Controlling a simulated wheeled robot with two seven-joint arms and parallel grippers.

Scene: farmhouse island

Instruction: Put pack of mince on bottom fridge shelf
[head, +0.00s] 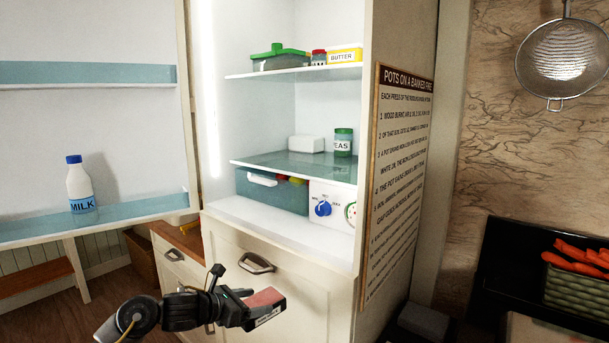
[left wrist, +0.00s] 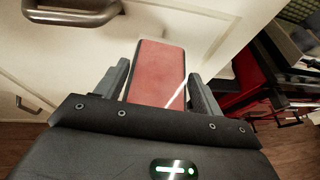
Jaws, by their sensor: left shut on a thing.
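The pack of mince (head: 264,304) is a flat black tray with a pink-red top. My left gripper (head: 250,307) is shut on it in front of the drawer fronts, below and outside the fridge. In the left wrist view the mince (left wrist: 158,72) lies between the two fingers of the left gripper (left wrist: 160,85). The fridge is open. My right gripper is not in view.
The glass middle shelf (head: 275,163) holds a white block and a green-lidded jar. The upper shelf (head: 300,72) holds butter and tubs. The open fridge door (head: 95,125) with a milk bottle (head: 80,186) stands at left. Drawer handles (head: 257,263) stick out below. The bottom shelf's front strip is bare.

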